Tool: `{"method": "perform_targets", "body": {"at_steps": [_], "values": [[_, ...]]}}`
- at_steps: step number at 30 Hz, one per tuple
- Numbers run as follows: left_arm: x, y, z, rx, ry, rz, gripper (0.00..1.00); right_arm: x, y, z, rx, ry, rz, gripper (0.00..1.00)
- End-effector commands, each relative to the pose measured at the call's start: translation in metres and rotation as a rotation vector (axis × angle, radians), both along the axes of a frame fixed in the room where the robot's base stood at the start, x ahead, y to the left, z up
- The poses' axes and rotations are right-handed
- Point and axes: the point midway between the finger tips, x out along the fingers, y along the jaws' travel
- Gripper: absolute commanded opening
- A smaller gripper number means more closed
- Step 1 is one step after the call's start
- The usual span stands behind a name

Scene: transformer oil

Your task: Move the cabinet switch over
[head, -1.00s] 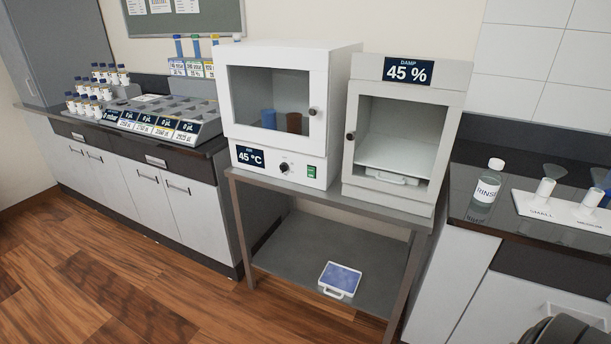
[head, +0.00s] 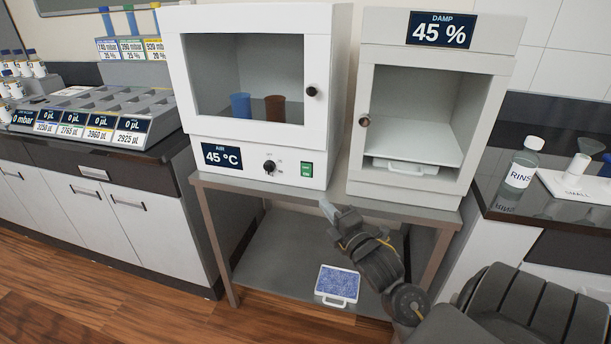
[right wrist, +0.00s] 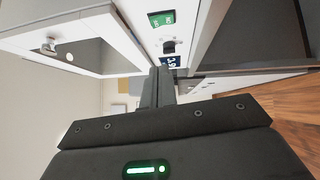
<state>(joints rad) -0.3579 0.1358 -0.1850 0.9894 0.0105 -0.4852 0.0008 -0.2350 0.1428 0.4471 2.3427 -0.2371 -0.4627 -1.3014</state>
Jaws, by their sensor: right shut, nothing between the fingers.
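The white AIR cabinet (head: 260,80) stands on the left of the steel table. Its green switch (head: 307,170) is at the lower right of its front panel, right of a dark knob (head: 269,167) and the 45 °C display (head: 221,156). My right gripper (head: 326,205) is shut and empty, below and slightly right of the switch, apart from it. In the right wrist view, the shut fingers (right wrist: 158,72) point toward the panel. There the green switch (right wrist: 160,19) and the knob (right wrist: 169,46) lie beyond the tips. My left gripper is not in view.
The DAMP cabinet (head: 430,90) stands just right of the AIR cabinet. The steel table's top edge (head: 240,184) runs below both. A blue-and-white tray (head: 338,283) lies on the lower shelf. A rinse bottle (head: 520,165) stands on the right counter.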

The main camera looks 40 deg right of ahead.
Motion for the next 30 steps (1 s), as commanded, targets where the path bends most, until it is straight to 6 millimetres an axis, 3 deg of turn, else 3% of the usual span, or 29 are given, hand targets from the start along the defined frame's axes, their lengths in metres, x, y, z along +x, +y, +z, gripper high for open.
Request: {"method": "perform_targets", "body": {"at_steps": [7, 11, 24, 30], "values": [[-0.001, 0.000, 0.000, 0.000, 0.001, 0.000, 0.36, 0.002, -0.001, 0.000, 0.003, 0.000, -0.001, 0.00], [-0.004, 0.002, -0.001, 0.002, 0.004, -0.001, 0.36, 0.012, -0.003, 0.001, 0.005, -0.001, -0.002, 0.00], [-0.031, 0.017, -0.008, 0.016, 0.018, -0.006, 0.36, 0.096, -0.018, 0.009, 0.007, 0.000, -0.001, 0.00], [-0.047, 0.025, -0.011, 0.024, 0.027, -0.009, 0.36, 0.113, -0.040, 0.012, 0.005, 0.002, -0.003, 0.00]]}}
